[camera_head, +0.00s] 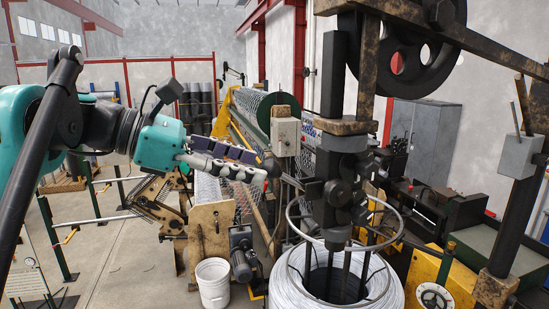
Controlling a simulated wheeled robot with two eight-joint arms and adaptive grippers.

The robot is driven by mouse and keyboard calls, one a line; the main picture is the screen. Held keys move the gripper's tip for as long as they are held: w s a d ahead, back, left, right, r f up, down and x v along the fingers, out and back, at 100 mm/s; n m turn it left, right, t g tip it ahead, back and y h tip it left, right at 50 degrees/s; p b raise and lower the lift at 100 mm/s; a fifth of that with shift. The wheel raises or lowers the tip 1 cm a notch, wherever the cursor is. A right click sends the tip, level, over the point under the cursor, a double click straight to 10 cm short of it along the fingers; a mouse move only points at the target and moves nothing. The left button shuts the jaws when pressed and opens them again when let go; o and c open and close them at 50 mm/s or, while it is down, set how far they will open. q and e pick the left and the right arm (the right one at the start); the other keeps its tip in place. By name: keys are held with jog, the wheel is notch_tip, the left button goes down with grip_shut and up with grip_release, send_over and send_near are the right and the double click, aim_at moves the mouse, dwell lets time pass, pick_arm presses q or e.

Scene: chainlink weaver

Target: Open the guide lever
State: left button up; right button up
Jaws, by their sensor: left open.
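My left arm comes in from the left, and its gripper (259,164) reaches right toward the chainlink machine. Its two long fingers, one dark and one grey, lie close together in this view, and I see nothing held between them. The tips appear just left of the dark machine head (343,185) above the wire coil; whether they touch anything I cannot tell. I cannot single out the guide lever for sure; dark rods and fittings crowd the area around the head. My right gripper is not in view.
A coil of wire (283,278) stands below the head. A grey control box (285,137) is behind the fingertips. A white bucket (213,284) and a motor (241,255) stand low in front. A rusty beam and dark wheel (408,78) hang above. Open floor lies left.

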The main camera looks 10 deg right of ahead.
aim_at(281, 171)
pick_arm(q)
jog(key=x, duration=0.7)
jog(key=shift+f+p, duration=0.1)
jog(key=shift+p, duration=0.25)
jog(key=shift+s+a, duration=0.15)
jog(key=shift+s, duration=0.1)
jog(key=shift+w, duration=0.1)
grip_shut()
